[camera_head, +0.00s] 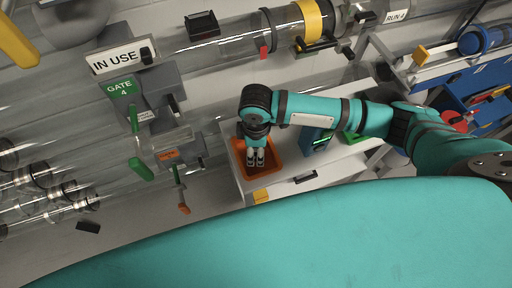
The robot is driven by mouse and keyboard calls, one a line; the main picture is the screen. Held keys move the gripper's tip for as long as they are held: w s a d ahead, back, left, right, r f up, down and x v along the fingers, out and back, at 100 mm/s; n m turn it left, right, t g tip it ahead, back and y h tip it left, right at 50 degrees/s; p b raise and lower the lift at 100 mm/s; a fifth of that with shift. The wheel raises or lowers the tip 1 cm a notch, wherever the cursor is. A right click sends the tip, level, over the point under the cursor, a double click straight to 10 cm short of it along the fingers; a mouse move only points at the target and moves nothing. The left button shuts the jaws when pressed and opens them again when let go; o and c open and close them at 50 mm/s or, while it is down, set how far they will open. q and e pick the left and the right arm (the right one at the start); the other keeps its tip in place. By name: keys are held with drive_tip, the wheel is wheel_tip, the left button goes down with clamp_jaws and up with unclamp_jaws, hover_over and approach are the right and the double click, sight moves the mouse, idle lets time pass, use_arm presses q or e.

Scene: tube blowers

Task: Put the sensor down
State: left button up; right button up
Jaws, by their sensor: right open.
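My right gripper (256,158) points down over an orange tray (241,171) on a white bench. Its two fingers are a little apart, and I see nothing between them. No other thing is clearly the sensor, and the gripper covers part of the tray. My left gripper is out of view.
Clear tubes and a gate with a green handle (141,168) stand at left. A blue rack (470,88) is at far right.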

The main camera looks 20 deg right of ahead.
sight(256, 151)
wheel_tip(256, 151, up, 12)
drive_tip(key=p, duration=0.1)
drive_tip(key=shift+r, duration=0.15)
idle(0.6)
